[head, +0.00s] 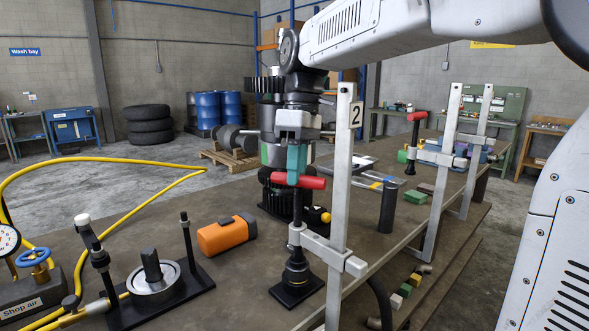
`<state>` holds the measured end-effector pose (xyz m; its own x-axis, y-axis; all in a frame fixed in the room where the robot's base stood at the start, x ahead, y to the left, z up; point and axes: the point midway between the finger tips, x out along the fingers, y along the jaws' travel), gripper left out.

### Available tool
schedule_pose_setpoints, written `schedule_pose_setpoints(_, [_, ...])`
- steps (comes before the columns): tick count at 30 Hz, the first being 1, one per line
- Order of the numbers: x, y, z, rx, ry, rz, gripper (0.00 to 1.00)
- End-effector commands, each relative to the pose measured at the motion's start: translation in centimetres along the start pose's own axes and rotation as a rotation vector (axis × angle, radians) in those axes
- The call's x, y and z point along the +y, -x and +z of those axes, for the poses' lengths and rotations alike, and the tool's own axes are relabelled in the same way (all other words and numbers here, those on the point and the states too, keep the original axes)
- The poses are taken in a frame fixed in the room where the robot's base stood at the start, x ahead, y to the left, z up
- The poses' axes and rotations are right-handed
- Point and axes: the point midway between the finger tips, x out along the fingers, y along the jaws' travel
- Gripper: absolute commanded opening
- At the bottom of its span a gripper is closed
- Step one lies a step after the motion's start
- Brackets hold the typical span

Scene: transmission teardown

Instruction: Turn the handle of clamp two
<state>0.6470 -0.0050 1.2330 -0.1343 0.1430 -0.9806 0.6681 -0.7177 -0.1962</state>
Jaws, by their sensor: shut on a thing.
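Clamp two is the light metal bar clamp (340,190) with the number 2 tag (357,115) at its top. It stands upright at the bench edge in the head view. Its red handle (315,183) lies roughly level on top of a dark screw spindle, which runs down to a black pad on the bench. My gripper (297,175) comes down from above with teal fingers and is shut on the red handle near its middle. The fingertips partly hide the handle there.
Two more bar clamps (447,140) stand farther along the bench edge; one has a red handle (417,117). An orange block (227,234), a round fixture (155,277) and a yellow hose (100,160) lie left. A dark cylinder (388,206) stands right of clamp two.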

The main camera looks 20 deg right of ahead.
Motion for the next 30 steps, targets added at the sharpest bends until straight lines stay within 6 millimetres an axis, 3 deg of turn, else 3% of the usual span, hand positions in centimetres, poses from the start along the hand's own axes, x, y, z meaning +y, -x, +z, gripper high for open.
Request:
schedule_pose_setpoints(9, [0.01, 0.16, 0.17, 0.025, -0.132, 0.002, 0.00])
schedule_pose_setpoints(26, [-0.01, 0.19, 0.16, 0.032, -0.163, 0.002, 0.00])
schedule_pose_setpoints(27, [-0.01, 0.19, 0.16, 0.032, -0.163, 0.002, 0.23])
schedule_pose_setpoints(29, [-0.01, 0.19, 0.15, 0.032, -0.163, 0.002, 0.40])
schedule_pose_setpoints(30, [-0.01, 0.17, 0.13, 0.032, -0.162, 0.002, 0.42])
